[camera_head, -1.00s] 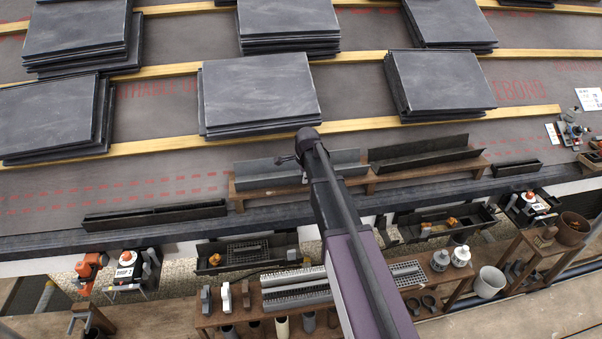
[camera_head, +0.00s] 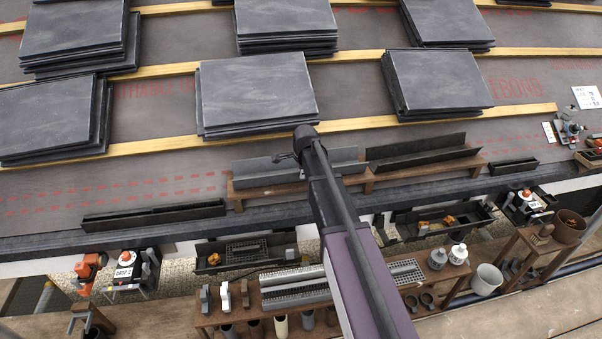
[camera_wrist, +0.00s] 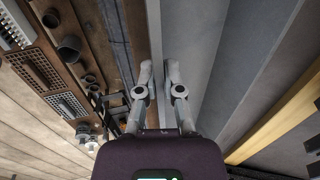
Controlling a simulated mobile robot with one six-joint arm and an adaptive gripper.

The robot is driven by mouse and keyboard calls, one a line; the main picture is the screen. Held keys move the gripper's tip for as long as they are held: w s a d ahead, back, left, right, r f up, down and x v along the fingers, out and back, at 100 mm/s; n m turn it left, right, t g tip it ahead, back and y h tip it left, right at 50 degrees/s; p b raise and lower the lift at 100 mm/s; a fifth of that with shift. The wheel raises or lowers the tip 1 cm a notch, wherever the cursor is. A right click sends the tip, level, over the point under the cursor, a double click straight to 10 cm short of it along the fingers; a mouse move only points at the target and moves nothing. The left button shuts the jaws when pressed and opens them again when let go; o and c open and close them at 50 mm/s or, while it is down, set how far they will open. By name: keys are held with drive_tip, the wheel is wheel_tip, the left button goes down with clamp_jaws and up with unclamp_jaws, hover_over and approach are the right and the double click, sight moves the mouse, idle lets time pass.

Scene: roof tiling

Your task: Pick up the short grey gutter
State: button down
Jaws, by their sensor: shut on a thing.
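The short grey gutter (camera_head: 262,172) lies on the left part of a wooden bench along the roof's lower edge. A darker gutter (camera_head: 420,152) lies to its right on the same bench. The fingertips' contact is partly hard to make out. The gutter appears still at the bench.
Slate stacks (camera_head: 258,92) stand upslope along wooden battens (camera_head: 165,145). A long black gutter (camera_head: 155,214) lies to the left and a short black one (camera_head: 513,167) to the right. Below the eave, a workbench (camera_head: 240,318) holds grates and pipe fittings. Bare membrane lies left of the bench.

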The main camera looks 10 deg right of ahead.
wheel_tip(320, 180, up, 3)
drive_tip(key=p, duration=0.2)
drive_tip(key=shift+r+p, duration=0.15)
drive_tip(key=shift+p, duration=0.25)
drive_tip(key=s+d+r, duration=0.1)
drive_tip(key=s+d, duration=0.1)
drive_tip(key=s, duration=1.3)
drive_tip(key=shift+s+d+p, duration=0.3)
drive_tip(key=shift+s+p, duration=0.05)
drive_tip(key=shift+p, duration=0.1)
drive_tip(key=shift+r, duration=0.15)
wheel_tip(320, 180, up, 25)
drive_tip(key=p, duration=2.5)
drive_tip(key=shift+p, duration=0.3)
drive_tip(key=shift+d, duration=0.1)
